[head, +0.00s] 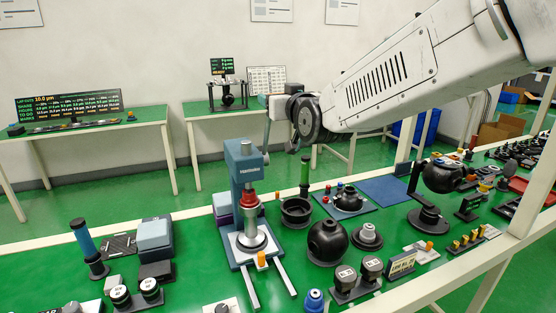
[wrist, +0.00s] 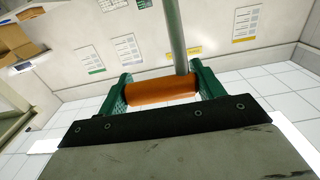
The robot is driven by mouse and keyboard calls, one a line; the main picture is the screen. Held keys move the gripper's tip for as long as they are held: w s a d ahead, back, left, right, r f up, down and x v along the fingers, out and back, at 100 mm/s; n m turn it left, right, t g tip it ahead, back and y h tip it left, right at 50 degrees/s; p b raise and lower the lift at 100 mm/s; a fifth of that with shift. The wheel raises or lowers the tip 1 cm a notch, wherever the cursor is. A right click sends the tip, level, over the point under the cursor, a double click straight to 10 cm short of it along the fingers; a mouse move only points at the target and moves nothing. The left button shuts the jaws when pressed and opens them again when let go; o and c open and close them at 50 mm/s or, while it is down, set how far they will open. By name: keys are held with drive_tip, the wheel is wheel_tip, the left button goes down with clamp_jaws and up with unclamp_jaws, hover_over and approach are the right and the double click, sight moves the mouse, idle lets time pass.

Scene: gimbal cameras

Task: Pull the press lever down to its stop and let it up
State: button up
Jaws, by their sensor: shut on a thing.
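The press (head: 250,165) is a blue-grey upright machine on the green bench, left of centre in the head view. A red-topped part (head: 248,200) sits below its head, above a round dark piece on the base. A thin lever rod (head: 267,134) stands up from the head's right side. In the wrist view the grey rod (wrist: 175,38) meets an orange grip (wrist: 162,92). My gripper (wrist: 163,88) has green fingers at both ends of that grip and is shut on it. In the head view the gripper is small, above the press, and the grip is hardly visible.
A black spherical housing (head: 327,243) and a dark ring (head: 296,211) stand right of the press. An orange piece (head: 262,260) is at the press's front. Air around the lever looks clear.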

drive_tip(key=shift+w+f, duration=0.1)
drive_tip(key=shift+w, duration=0.05)
drive_tip(key=shift+r+x, duration=0.15)
drive_tip(key=shift+x, duration=0.45)
drive_tip(key=shift+r+x, duration=0.15)
drive_tip(key=shift+x, duration=0.45)
drive_tip(key=o, duration=1.1)
drive_tip(key=shift+r, duration=0.1)
